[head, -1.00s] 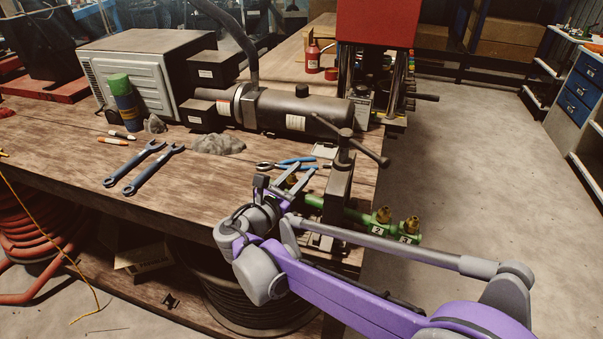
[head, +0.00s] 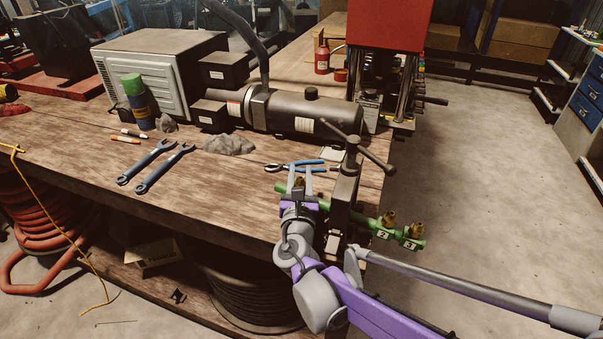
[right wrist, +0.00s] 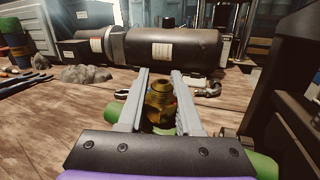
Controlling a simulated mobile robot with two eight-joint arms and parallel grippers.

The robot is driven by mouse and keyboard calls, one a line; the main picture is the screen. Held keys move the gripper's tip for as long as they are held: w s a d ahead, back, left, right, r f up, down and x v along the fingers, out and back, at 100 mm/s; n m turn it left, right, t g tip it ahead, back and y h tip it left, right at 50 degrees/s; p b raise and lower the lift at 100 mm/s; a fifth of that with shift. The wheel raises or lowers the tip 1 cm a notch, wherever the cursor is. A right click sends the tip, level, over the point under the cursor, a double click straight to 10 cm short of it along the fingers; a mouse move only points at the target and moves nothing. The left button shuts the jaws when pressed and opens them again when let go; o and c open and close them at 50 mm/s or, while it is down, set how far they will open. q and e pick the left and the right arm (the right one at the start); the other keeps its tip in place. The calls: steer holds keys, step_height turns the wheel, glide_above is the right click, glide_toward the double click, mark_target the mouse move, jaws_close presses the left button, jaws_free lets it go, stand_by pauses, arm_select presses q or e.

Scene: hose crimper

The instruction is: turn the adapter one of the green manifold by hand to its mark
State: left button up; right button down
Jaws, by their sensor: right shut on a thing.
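The green manifold (head: 363,220) is held in a bench vise (head: 343,200) at the table's corner. Its brass adapters marked 2 (head: 389,218) and 3 (head: 415,230) stick up to the right of the vise. Any mark near the adapter is hidden. My left gripper is not in view.
Blue-handled pliers (head: 300,164) lie just behind the gripper. Two blue wrenches (head: 163,168), a grey lump (head: 230,144) and a dark cylinder (head: 305,114) are on the table (head: 225,190). The vise handle (head: 372,154) stands close to the gripper's right.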

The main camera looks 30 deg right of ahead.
stand_by(0.3)
steer(key=c, duration=0.6)
jaws_free()
steer(key=v, duration=1)
steer(key=shift+s+a, duration=0.25)
steer(key=shift+s, duration=0.05)
